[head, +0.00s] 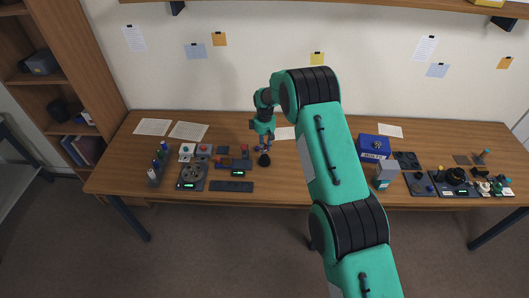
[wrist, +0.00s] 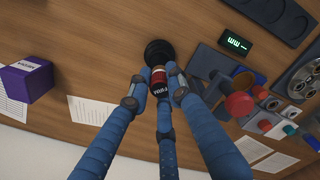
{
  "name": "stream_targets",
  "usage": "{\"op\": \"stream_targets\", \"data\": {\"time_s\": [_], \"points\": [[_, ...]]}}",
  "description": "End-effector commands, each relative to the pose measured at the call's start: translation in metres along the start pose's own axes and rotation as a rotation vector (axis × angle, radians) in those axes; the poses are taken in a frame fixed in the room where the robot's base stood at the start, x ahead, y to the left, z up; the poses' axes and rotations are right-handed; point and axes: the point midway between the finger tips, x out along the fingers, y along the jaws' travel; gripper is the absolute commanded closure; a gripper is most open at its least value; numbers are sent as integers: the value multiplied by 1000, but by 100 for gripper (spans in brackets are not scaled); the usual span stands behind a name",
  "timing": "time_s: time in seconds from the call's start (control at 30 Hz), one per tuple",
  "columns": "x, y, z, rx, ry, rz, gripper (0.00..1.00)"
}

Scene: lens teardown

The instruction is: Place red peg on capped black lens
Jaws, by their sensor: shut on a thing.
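The capped black lens (head: 264,160) stands on the table below my gripper (head: 265,147). In the wrist view the black lens (wrist: 158,51) shows as a dark round shape just beyond my fingertips. My gripper (wrist: 158,84) has its blue fingers shut around a small red peg (wrist: 158,76) with a dark part lettered "FIRM". The peg's far end overlaps the lens in the picture; I cannot tell whether the two touch. The fingers hide the peg's sides.
A dark tray (head: 232,186) and a round-welled tray (head: 192,173) lie nearby. A purple box (wrist: 25,79) stands left in the wrist view. A blue bin (head: 373,149) stands right in the head view.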

Motion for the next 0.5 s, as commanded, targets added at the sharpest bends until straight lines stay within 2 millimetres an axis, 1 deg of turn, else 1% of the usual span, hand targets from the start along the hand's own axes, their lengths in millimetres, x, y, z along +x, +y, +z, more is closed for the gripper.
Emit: {"op": "stream_targets", "data": {"time_s": [0.13,0.23,0.5], "points": [[1,0,0,0,0,0,100],[5,0,0,0,0,0,100],[30,-1,1,0,-1,-1,100]]}}
